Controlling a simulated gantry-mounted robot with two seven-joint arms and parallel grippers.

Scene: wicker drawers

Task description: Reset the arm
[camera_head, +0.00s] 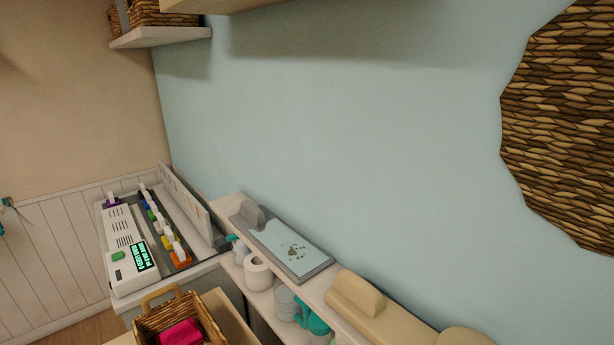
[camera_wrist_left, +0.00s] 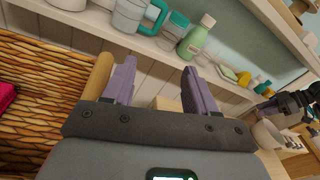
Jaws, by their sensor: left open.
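My left gripper (camera_wrist_left: 160,82) shows in the left wrist view with its two purple fingers spread apart. Nothing is seen held between them. A wicker basket (camera_wrist_left: 40,95) is at the left of that view. Its tan handle (camera_wrist_left: 98,76) is right beside the left finger; I cannot tell whether they touch. In the head view the basket (camera_head: 148,325) is at the bottom, with its handle (camera_head: 160,294) up and a pink item (camera_head: 181,333) inside. Neither of my grippers can be made out in the head view.
A white shelf (camera_wrist_left: 120,40) with a grey mug (camera_wrist_left: 130,14) and green bottle (camera_wrist_left: 196,38) lies beyond the fingers. A dark jointed shape (camera_wrist_left: 288,106) at the right is unclear. The head view shows a white machine (camera_head: 122,250) and narrow shelf (camera_head: 318,292).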

